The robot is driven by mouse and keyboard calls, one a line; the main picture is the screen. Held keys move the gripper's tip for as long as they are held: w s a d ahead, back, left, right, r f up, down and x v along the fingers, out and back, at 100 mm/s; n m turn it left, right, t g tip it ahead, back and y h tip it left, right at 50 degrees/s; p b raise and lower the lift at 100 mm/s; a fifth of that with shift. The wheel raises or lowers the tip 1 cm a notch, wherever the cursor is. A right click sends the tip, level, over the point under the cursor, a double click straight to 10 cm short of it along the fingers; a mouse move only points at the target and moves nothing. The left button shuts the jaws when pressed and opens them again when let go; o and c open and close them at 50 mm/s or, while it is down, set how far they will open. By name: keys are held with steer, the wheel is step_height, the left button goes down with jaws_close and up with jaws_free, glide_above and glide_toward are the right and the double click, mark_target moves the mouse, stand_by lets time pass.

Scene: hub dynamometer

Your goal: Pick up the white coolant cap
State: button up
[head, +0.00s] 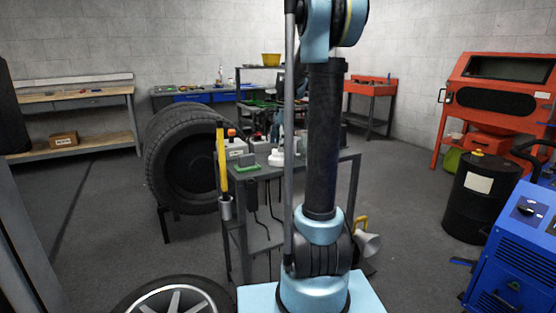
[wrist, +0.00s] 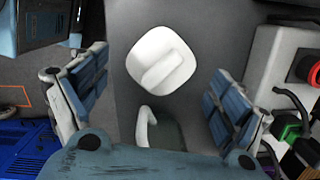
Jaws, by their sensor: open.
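The white coolant cap (wrist: 160,60) shows in the wrist view at the upper middle. It is a rounded white piece with a raised bar across its top, lying on a dark grey surface. My gripper (wrist: 157,90) is open around it in the picture, with one blue-padded finger at the left and one at the right. Both fingers look apart from the cap. In the head view a small white object (head: 276,158) sits on the grey cart; I cannot tell whether it is the cap. My gripper is not clearly visible in the head view.
In the wrist view a white hooked piece (wrist: 146,125) lies just below the cap. A pale box with a red knob (wrist: 308,66) and dark cables stands close at the right. In the head view a large tyre (head: 178,160) stands left of the cart (head: 238,235).

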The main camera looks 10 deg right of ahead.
mark_target(279, 156)
steer(key=f, duration=0.3)
steer(key=shift+w+d+f, duration=0.1)
steer(key=shift+w+f, duration=0.1)
steer(key=shift+f, duration=0.65)
steer(key=c, duration=1.1)
